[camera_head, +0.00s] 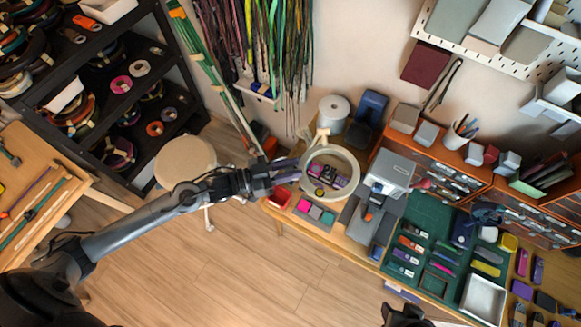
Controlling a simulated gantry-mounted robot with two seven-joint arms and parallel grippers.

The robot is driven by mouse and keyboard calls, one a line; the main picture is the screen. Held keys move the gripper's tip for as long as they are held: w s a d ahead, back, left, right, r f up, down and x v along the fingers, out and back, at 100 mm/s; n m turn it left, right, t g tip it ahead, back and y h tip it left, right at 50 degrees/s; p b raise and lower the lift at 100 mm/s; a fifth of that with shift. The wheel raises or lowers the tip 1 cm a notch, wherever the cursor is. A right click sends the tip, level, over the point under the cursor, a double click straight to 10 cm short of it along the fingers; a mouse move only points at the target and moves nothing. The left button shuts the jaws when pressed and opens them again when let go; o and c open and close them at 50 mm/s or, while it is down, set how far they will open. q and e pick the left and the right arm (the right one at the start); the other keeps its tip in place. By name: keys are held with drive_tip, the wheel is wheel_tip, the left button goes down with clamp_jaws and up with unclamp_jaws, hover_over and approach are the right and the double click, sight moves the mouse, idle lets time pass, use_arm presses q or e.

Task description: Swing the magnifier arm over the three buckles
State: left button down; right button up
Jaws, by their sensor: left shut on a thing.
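The magnifier (351,160) is a cream ring on a short cream arm (322,136), at the back left of the workbench. Small purple, dark and yellow pieces (327,176) show inside its ring; they look like the buckles, but I cannot count them clearly. My left gripper (294,171) reaches in from the left and is shut at the ring's left rim; its fingers partly cover the contact. A dark part of my right arm, possibly the gripper (405,315), shows at the bottom edge, away from the magnifier; its fingers are not clear.
A tray with pink, grey and teal squares (315,212) lies in front of the magnifier. A grey machine (386,180) stands close on its right, and a white spool (333,110) behind. A green mat (428,225) with small parts lies farther right. A round stool (185,162) stands left.

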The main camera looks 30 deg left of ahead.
use_arm(q)
drive_tip(key=c, duration=1.1)
unclamp_jaws()
drive_tip(key=shift+d+r, duration=0.1)
drive_tip(key=shift+r, duration=0.25)
drive_tip(key=shift+o, duration=0.5)
drive_tip(key=shift+f, duration=0.15)
drive_tip(key=shift+f, duration=0.1)
drive_tip(key=b+v, duration=0.1)
drive_tip(key=v, duration=1)
drive_tip(key=shift+b, duration=0.35)
drive_tip(key=shift+d, duration=0.1)
